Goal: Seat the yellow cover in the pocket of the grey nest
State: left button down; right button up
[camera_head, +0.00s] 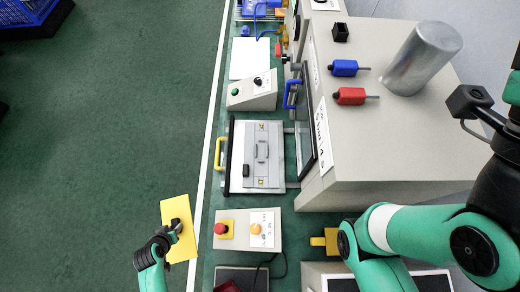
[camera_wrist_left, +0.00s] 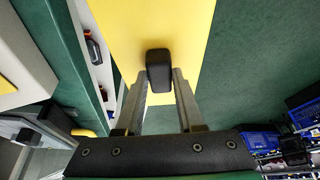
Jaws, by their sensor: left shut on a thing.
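The yellow cover (camera_head: 180,247) is a flat rectangular plate with a black knob (camera_wrist_left: 159,70) on its face. My left gripper (camera_head: 172,228) is shut on the knob. It holds the cover over the green floor, left of the bench's white edge. In the left wrist view the cover (camera_wrist_left: 195,25) reaches past the top edge, with the fingers on either side of the knob. A light grey fixture (camera_head: 262,130), apparently the grey nest, lies on the bench to the upper right of the cover. I cannot make out its pocket clearly. My right gripper is not in view.
A yellow handle (camera_head: 219,154) stands at the fixture's left edge. A control box with a red button (camera_head: 220,228) lies between cover and fixture, towards the front. A large beige machine (camera_head: 385,140) bounds the right side.

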pick_arm(q)
jog(key=shift+r, duration=0.1)
notch_tip(320, 180, up, 16)
jog(key=p, duration=1.5)
jog(key=shift+f+p, duration=0.25)
jog(key=shift+p, duration=0.1)
